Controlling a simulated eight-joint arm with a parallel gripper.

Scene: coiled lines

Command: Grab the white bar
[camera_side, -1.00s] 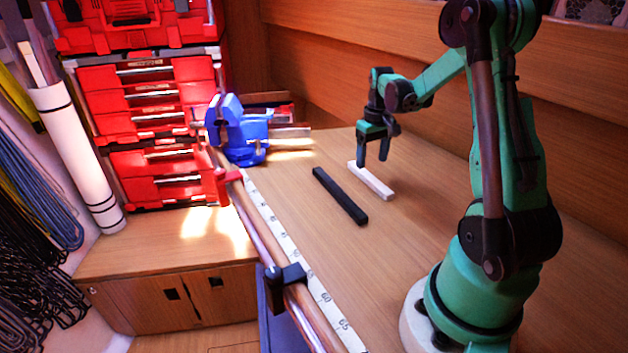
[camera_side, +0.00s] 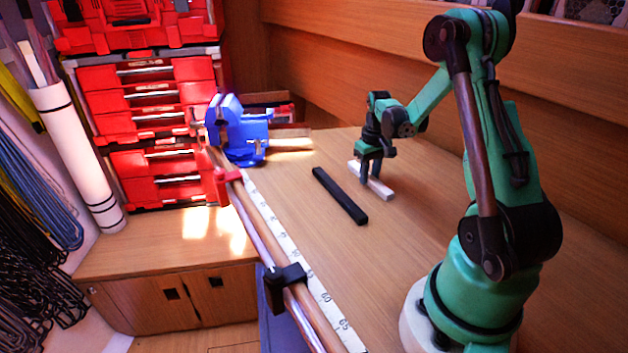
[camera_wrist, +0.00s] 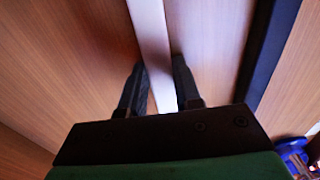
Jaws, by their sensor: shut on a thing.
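The white bar (camera_side: 381,189) lies on the wooden bench top, parallel to a black bar. My gripper (camera_side: 370,180) is lowered over it, with its fingers down at the bar, and is shut on it. In the wrist view the white bar (camera_wrist: 152,40) runs from the top edge down between the two dark fingers of my gripper (camera_wrist: 158,88). The gripper body hides the bar's lower end there. The bar looks to be at bench level; I cannot tell any lift.
The black bar (camera_side: 340,195) lies just left of the white bar and also shows in the wrist view (camera_wrist: 262,50). A blue vise (camera_side: 238,135) stands at the far left of the bench. A clamp rail (camera_side: 285,260) and measuring tape (camera_side: 300,265) run along the front edge.

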